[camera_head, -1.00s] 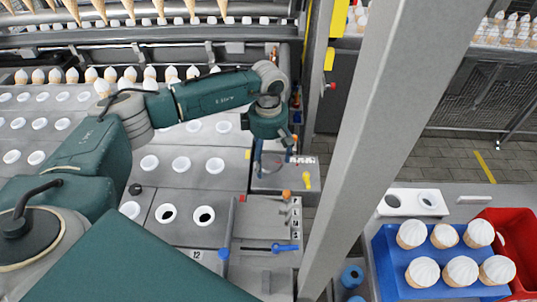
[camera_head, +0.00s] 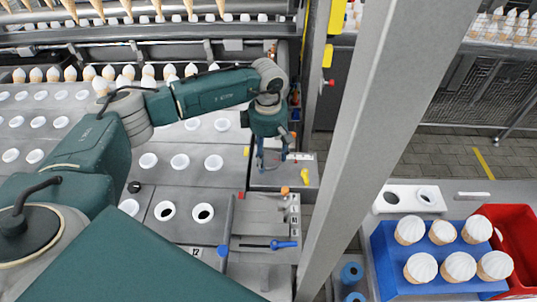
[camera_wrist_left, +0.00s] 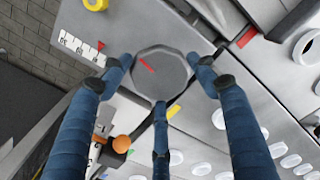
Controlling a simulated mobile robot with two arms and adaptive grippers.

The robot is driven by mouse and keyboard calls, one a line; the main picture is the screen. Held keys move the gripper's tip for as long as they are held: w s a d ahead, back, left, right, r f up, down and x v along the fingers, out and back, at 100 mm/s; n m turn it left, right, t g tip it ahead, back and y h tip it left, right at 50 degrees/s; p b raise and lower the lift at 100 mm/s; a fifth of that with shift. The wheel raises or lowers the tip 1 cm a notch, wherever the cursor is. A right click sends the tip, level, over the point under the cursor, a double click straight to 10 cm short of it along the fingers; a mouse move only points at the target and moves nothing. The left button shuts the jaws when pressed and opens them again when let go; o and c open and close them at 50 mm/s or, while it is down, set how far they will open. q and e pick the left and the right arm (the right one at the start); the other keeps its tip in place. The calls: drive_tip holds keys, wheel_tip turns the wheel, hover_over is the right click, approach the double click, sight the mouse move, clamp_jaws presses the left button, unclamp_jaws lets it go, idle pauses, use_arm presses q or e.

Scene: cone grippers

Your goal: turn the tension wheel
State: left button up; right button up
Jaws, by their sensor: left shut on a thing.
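The tension wheel (camera_wrist_left: 160,72) is a grey, many-sided knob with a short red line on its face, in the left wrist view. My left gripper (camera_wrist_left: 160,88) has its blue fingers around the wheel's rim, two at the sides and one below, shut on it. Beside the wheel is a white scale (camera_wrist_left: 80,47) with black ticks and a red pointer (camera_wrist_left: 100,45). The wheel's red line slants to the upper left. In the head view my left gripper (camera_head: 272,160) points down at the small grey panel, hiding most of the wheel. My right gripper is not in view.
A grey post (camera_head: 385,140) stands close to the right of the gripper. An orange knob (camera_head: 285,190) and a lever with a blue handle (camera_head: 283,245) are nearby. A blue tray (camera_head: 385,265) of cones and a red bin (camera_head: 515,235) are at the right.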

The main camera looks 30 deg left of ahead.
use_arm(q)
drive_tip(key=shift+s+a+f, duration=0.1)
drive_tip(key=shift+a, duration=0.3)
